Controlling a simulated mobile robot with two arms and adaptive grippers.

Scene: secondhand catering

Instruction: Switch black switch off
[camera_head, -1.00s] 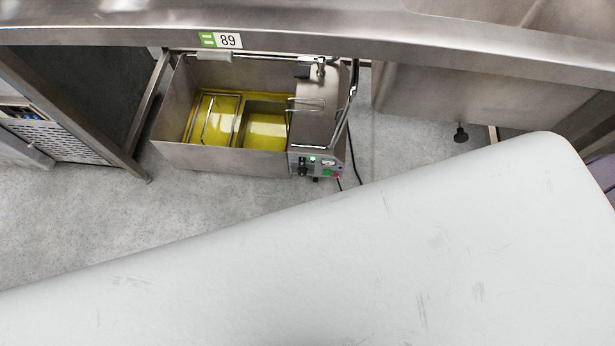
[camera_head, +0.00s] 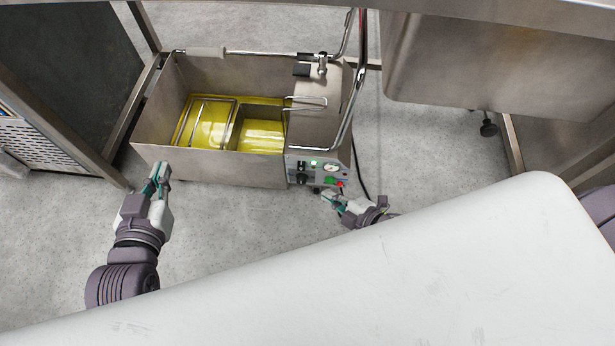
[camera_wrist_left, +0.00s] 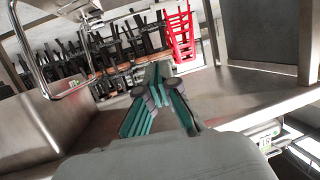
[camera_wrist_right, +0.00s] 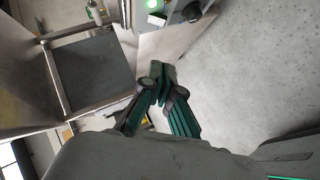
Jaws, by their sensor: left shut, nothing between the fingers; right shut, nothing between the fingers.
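The steel fryer (camera_head: 215,168) has a control panel (camera_head: 317,174) at its front right corner. The panel carries a lit green lamp (camera_head: 314,163), small black controls (camera_head: 302,179), a round dial and green and red buttons. Which black control is the switch is too small to tell. My right gripper (camera_head: 327,197) is shut and empty, just below and in front of the panel. In the right wrist view, the lit green lamp (camera_wrist_right: 153,5) and a black knob (camera_wrist_right: 191,11) show beyond its fingertips (camera_wrist_right: 160,72). My left gripper (camera_head: 160,168) is shut and empty near the fryer's front left.
A large white surface (camera_head: 400,270) fills the foreground. A steel cabinet (camera_head: 440,60) stands at the right and a perforated appliance (camera_head: 30,140) at the left. Yellow oil and wire baskets (camera_head: 205,122) are in the fryer. Grey floor (camera_head: 420,140) is clear right of the fryer.

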